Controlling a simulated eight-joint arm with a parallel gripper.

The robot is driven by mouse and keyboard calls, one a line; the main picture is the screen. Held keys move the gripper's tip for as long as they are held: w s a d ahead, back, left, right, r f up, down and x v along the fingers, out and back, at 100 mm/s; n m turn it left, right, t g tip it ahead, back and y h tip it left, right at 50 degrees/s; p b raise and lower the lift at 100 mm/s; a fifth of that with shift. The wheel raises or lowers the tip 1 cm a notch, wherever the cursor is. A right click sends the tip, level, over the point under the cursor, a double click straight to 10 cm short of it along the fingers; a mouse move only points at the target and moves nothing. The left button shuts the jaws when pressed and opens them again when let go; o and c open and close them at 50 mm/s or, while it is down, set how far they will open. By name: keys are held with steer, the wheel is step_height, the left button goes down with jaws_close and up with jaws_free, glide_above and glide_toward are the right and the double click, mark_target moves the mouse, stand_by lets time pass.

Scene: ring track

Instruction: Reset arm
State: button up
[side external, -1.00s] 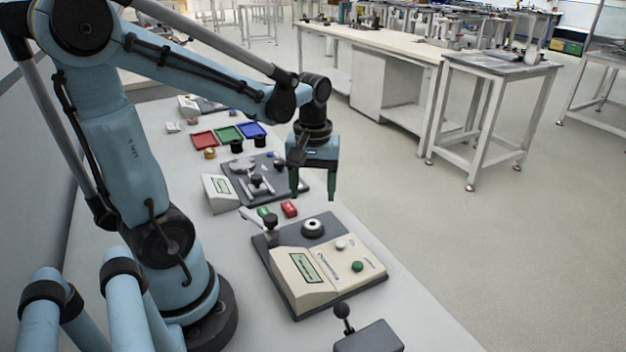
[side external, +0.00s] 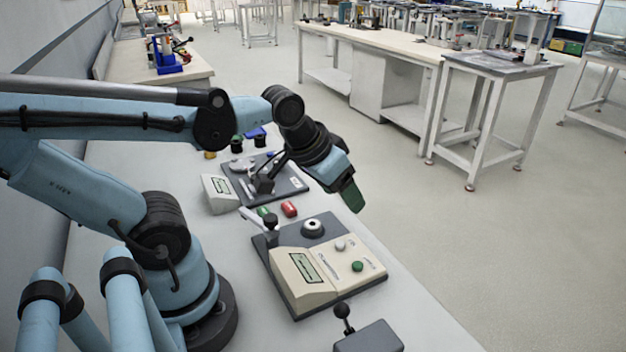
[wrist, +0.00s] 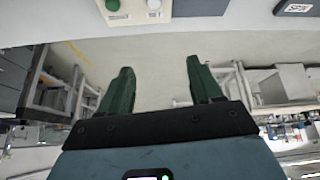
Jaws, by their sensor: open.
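My gripper (side external: 352,197) hangs in the air at the right edge of the bench, tilted down and to the right in the side view. In the wrist view its two green fingers (wrist: 158,88) stand well apart with nothing between them. My arm is folded back, with the elbow at the left and the forearm nearly level. The fingers touch nothing. In the side view one finger largely hides the other.
A beige console (side external: 318,274) with a green button sits on the bench near the front. Behind it lie a red cylinder (side external: 289,209), a green one (side external: 264,211) and a second device (side external: 219,192). A joystick box (side external: 369,337) stands at the front. Open floor lies to the right.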

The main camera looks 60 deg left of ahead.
steer(key=shift+d+m+t, duration=0.6)
steer(key=shift+d+m, duration=0.1)
steer(key=shift+m, duration=0.1)
